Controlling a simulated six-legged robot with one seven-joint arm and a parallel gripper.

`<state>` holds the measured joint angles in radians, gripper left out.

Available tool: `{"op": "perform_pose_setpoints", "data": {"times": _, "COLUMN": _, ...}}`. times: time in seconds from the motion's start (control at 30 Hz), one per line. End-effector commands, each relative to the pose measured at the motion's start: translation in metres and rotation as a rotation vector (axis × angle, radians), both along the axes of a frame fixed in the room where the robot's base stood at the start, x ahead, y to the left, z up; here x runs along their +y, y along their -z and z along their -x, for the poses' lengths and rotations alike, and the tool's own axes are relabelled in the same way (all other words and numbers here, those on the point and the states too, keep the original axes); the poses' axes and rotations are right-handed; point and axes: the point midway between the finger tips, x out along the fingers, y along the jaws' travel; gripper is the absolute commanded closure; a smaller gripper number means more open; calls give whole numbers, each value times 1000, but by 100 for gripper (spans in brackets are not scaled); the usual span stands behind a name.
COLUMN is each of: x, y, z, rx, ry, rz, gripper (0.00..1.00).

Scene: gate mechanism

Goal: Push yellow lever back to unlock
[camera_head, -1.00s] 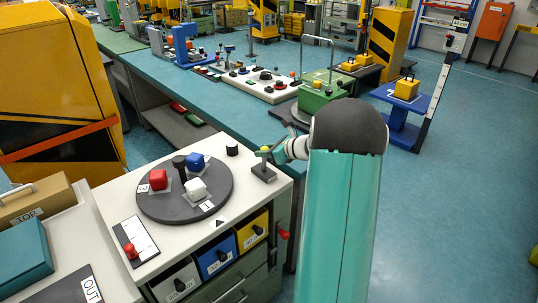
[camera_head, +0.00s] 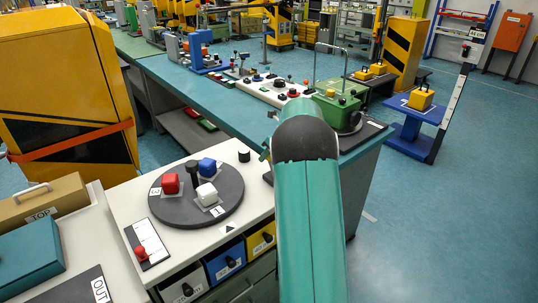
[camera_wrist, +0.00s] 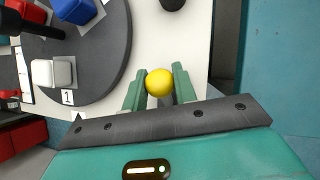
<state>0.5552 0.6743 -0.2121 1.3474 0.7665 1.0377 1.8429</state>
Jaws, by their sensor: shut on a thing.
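The yellow ball-shaped knob (camera_wrist: 159,82) of the lever shows in the wrist view, between the two green fingers of my gripper (camera_wrist: 158,87). The fingers are closed on it from both sides. The lever's shaft and base are hidden below the knob in that view. In the head view my teal arm covers the lever and my gripper.
A dark turntable (camera_head: 226,207) with red, blue and white blocks lies left of the lever on the white cabinet top (camera_head: 130,205). A black knob (camera_head: 244,156) stands behind it. A teal bench (camera_head: 215,88) with a green device (camera_head: 338,105) is beyond.

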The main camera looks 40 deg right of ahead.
Motion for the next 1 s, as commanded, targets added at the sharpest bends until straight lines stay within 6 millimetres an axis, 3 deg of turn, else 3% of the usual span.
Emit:
{"op": "perform_pose_setpoints", "data": {"times": 0.37, "x": 0, "y": -1, "z": -2, "rx": 0, "ry": 3, "rz": 1, "gripper": 100}}
{"op": "perform_pose_setpoints", "data": {"times": 0.4, "x": 0, "y": -1, "z": -2, "rx": 0, "ry": 3, "rz": 1, "gripper": 66}}
{"op": "perform_pose_setpoints", "data": {"times": 0.5, "x": 0, "y": 0, "z": -1, "rx": 1, "ry": 1, "rz": 1, "gripper": 51}}
{"op": "perform_pose_setpoints", "data": {"times": 0.8, "x": -1, "y": -2, "z": 0, "rx": 2, "ry": 1, "rz": 0, "gripper": 51}}
{"op": "perform_pose_setpoints", "data": {"times": 1.0, "x": -7, "y": -22, "z": 11, "rx": 1, "ry": 2, "rz": 1, "gripper": 51}}
